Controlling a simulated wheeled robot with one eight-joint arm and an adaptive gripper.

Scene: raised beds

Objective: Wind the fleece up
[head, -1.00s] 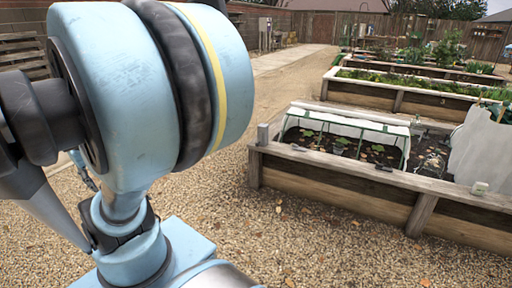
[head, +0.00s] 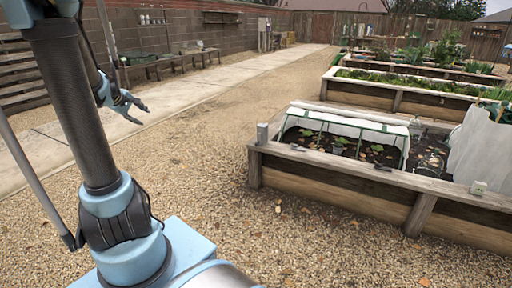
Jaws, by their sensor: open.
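The white fleece (head: 355,124) lies over the top and back of a low tunnel of green hoops (head: 405,150) in the nearest raised bed. The tunnel's near side is uncovered and shows small green plants (head: 341,142) on dark soil. My gripper (head: 139,112) is at the upper left, over the gravel and path in the picture. It is open and empty, well apart from the fleece. The tunnel's far lower edge is hidden.
The nearest bed's wooden wall (head: 330,197) stands on gravel. More beds (head: 410,98) stand behind. Gravel left of the bed is clear.

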